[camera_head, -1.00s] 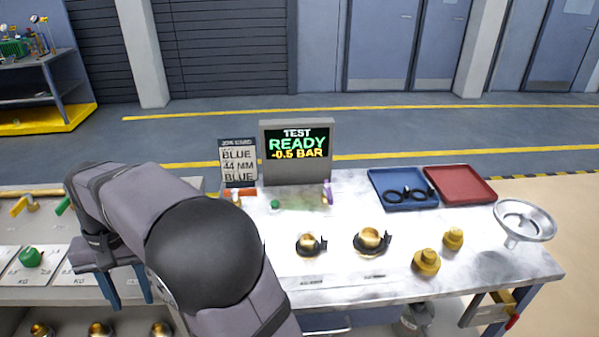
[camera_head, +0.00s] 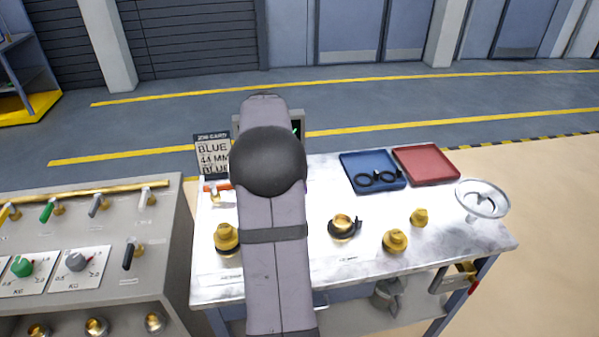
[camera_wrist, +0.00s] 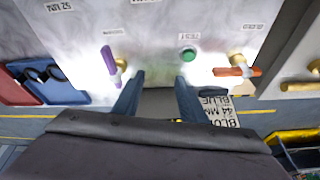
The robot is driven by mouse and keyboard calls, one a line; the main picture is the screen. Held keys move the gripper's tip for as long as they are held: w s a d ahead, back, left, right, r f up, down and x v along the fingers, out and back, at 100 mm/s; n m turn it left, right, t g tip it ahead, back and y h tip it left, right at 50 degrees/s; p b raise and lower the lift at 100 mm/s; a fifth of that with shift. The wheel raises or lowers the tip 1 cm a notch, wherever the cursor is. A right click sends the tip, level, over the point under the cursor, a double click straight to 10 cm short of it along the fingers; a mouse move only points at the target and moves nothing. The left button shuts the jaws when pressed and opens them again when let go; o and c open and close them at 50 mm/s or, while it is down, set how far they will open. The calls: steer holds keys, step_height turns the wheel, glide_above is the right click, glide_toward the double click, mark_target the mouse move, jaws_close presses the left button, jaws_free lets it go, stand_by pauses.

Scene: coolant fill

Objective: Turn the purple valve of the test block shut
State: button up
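The purple valve (camera_wrist: 110,61) is a purple lever on a brass fitting, left of centre in the wrist view. Its lever runs mostly up and down in that picture. My gripper (camera_wrist: 160,78) is open and empty, its two blue fingers below and to the right of the purple lever, apart from it. A green button (camera_wrist: 188,54) and an orange lever (camera_wrist: 237,71) on brass are to the right of the valve. In the head view my arm covers the purple valve and most of the display; the orange lever (camera_head: 217,187) shows beside the arm.
A blue tray (camera_head: 353,180) and a red tray (camera_head: 447,166) lie at the back right. Brass fittings (camera_head: 395,240) and a funnel (camera_head: 482,198) stand on the right. A valve panel (camera_head: 150,200) is at left.

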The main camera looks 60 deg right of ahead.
steer(key=shift+m+h, duration=0.3)
steer(key=shift+h, duration=0.2)
steer(key=s+d, duration=0.2)
steer(key=d, duration=0.1)
steer(key=s+d, duration=0.3)
steer(key=shift+s+d, duration=0.35)
steer(key=shift+p+x, duration=1.3)
steer(key=shift+x, duration=2.3)
jaws_close()
